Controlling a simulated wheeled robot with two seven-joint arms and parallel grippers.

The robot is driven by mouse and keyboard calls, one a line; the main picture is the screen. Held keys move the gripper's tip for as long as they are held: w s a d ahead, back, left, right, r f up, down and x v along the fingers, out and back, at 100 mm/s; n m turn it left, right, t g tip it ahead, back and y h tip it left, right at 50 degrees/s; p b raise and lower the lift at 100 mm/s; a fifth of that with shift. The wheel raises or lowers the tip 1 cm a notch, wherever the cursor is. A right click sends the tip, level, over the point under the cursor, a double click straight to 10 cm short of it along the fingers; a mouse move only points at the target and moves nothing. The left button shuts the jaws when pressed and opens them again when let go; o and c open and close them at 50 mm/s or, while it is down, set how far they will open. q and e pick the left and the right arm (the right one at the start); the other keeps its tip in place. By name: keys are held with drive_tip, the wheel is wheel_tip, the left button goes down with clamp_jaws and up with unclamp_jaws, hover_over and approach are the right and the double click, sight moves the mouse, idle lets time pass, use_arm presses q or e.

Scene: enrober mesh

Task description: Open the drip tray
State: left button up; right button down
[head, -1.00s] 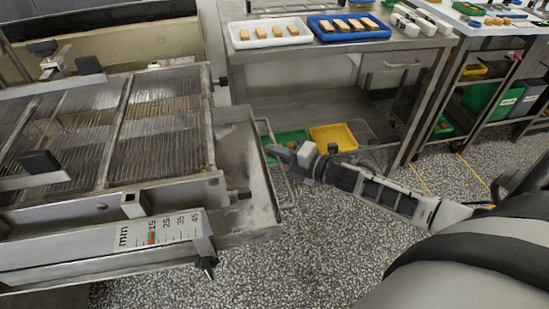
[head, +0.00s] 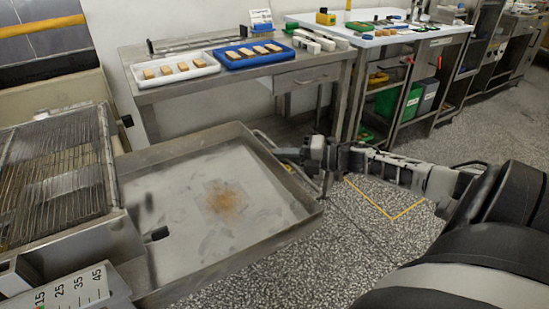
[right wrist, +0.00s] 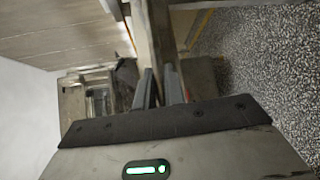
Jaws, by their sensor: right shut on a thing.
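The drip tray (head: 185,165) is a wide shallow metal pan with a brown stain on its floor. In the head view it stands far out to the right from under the wire mesh belt (head: 52,180). My right gripper (head: 290,154) is at the tray's right end, shut on its handle (head: 262,138), a thin bar beside the tray wall. In the right wrist view the two fingers (right wrist: 160,90) are close together, and what lies between them is hard to make out. My left gripper is not in view.
A steel table (head: 250,82) behind the tray holds a white tray (head: 175,70) and a blue tray (head: 253,54) of small bars. A scale plate (head: 70,292) is at the lower left. Speckled floor is clear right of the drip tray.

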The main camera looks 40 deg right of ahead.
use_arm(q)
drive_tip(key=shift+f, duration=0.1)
use_arm(e)
drive_tip(key=shift+d, duration=0.15)
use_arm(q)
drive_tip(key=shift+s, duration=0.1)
use_arm(e)
drive_tip(key=c, duration=1.5)
unclamp_jaws()
drive_tip(key=shift+s, duration=0.1)
use_arm(q)
drive_tip(key=p, duration=0.3)
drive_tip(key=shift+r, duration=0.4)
use_arm(e)
drive_tip(key=v, duration=1.5)
drive_tip(key=shift+s+d, duration=0.15)
drive_tip(key=shift+s, duration=0.2)
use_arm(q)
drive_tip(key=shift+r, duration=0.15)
use_arm(e)
drive_tip(key=shift+r, duration=0.1)
